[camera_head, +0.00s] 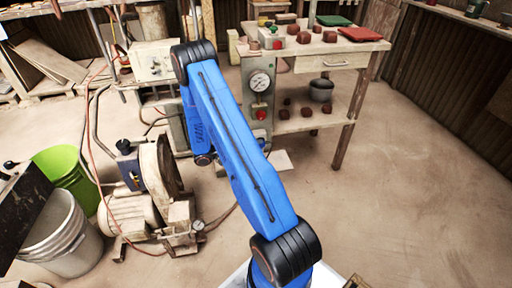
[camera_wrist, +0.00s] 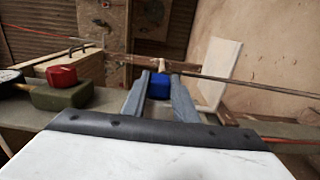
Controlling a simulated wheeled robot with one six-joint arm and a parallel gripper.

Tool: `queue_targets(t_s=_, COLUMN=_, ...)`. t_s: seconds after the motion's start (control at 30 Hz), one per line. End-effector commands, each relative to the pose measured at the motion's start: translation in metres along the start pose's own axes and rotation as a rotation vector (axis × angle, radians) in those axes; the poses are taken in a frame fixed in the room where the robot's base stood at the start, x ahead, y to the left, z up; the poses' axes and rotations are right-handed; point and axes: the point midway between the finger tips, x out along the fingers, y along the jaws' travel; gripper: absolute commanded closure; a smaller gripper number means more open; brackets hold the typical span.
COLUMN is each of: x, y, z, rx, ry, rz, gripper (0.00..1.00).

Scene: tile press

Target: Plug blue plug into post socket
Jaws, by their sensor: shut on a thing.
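My gripper (camera_wrist: 161,70) is shut on the blue plug (camera_wrist: 159,87) in the wrist view. The plug sits between the two grey fingers, and a small pale piece lies at the fingertips. The head view does not show the gripper clearly; my blue arm covers that area. The grey-green post (camera_head: 246,92) with a gauge (camera_head: 260,81) and a red button (camera_head: 262,115) stands right of my arm. A red button on a green box (camera_wrist: 62,97) shows left of the fingers in the wrist view. I cannot make out the socket's opening.
A workbench (camera_head: 345,45) with brown blocks and a red and a green item stands right of the post. A motor-driven machine (camera_head: 150,195), a green bucket (camera_head: 68,170) and a white bucket (camera_head: 62,240) stand at left. Hoses trail nearby. The floor at right is clear.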

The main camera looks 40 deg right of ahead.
Motion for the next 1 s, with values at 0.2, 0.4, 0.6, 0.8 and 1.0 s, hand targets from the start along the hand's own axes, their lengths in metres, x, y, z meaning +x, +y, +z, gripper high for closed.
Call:
queue_targets(t_s=0.2, x=0.0, y=0.0, z=-0.001, rx=0.0, ry=0.0, rz=0.0, gripper=1.0)
queue_targets(t_s=0.4, x=0.0, y=0.0, z=-0.001, rx=0.0, ry=0.0, rz=0.0, gripper=0.52)
queue_targets(t_s=0.6, x=0.0, y=0.0, z=0.0, rx=0.0, ry=0.0, rz=0.0, gripper=0.52)
queue_targets(t_s=0.8, x=-0.016, y=0.0, z=-0.001, rx=0.0, ry=0.003, rz=0.0, gripper=0.52)
queue_targets(t_s=1.0, x=-0.047, y=0.0, z=-0.001, rx=0.0, ry=0.003, rz=0.0, gripper=0.52)
